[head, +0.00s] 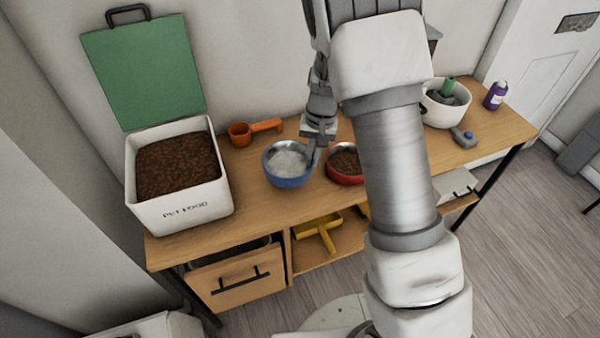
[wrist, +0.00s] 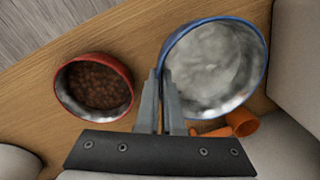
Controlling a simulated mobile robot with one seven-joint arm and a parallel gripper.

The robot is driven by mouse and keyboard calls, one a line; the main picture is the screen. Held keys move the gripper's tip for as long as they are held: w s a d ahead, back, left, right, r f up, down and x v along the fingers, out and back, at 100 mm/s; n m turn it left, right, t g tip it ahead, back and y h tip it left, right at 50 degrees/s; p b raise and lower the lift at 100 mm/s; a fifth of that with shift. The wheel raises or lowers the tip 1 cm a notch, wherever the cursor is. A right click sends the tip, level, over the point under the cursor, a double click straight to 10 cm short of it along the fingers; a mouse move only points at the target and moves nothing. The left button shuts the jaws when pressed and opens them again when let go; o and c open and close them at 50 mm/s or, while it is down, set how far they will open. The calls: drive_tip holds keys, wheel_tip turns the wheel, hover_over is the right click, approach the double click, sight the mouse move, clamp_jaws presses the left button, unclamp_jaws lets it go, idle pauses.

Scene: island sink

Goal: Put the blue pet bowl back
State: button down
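The blue pet bowl (head: 289,182) has a silvery inside and holds what looks like water. It sits at the middle of the wooden table in the head view, and fills the upper right of the wrist view (wrist: 225,106). My gripper (wrist: 160,75) is at its rim on the side facing the red bowl. The two fingers are close together, with the rim between them, one inside and one outside. In the head view my gripper (head: 312,152) comes down at the bowl's right side. I cannot tell whether the bowl touches the table.
A red bowl of kibble (head: 346,180) stands just right, partly behind my arm. An orange scoop (head: 255,130) lies behind left. An open white pet food bin (head: 180,209) stands at the left. A white pot (head: 446,108) and a purple bottle (head: 495,96) stand at the right.

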sight(303, 166)
drive_tip(key=a+f, duration=0.1)
drive_tip(key=a, duration=0.1)
drive_tip(key=shift+w+a+f, duration=0.15)
drive_tip(key=shift+a+f, duration=0.2)
drive_tip(key=shift+f+b, duration=0.45)
drive_tip(key=shift+f, duration=1.5)
drive_tip(key=shift+f, duration=0.15)
drive_tip(key=c, duration=1.1)
unclamp_jaws()
drive_tip(key=shift+o, duration=0.2)
